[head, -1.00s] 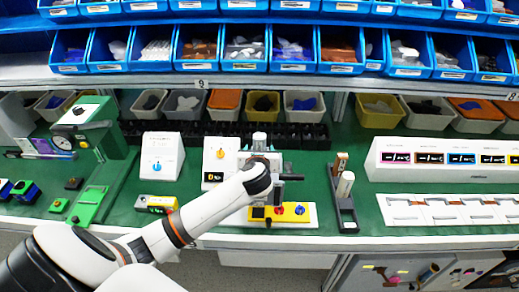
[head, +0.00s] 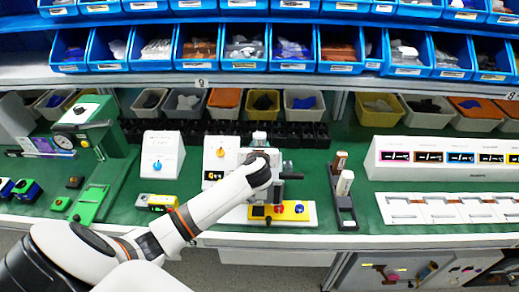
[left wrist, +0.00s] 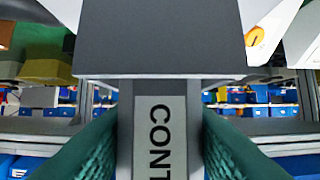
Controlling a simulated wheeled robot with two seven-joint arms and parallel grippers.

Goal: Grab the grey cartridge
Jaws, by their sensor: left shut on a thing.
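The grey cartridge (left wrist: 160,38) fills the middle of the left wrist view. It has a wide dark grey block at the top and a narrower part below with a pale label reading "CONT", cut off by the frame edge. The green ridged pads of my left gripper (left wrist: 160,135) press on both sides of the narrow part, so the gripper is shut on it. In the head view my left gripper (head: 279,188) is over the middle of the bench, and my own wrist hides most of it and the cartridge. My right gripper is not in view.
White boxes with dials (head: 160,155) stand to the left. A dark stand with a pale cylinder (head: 344,190) is close on the right. Bins line the back.

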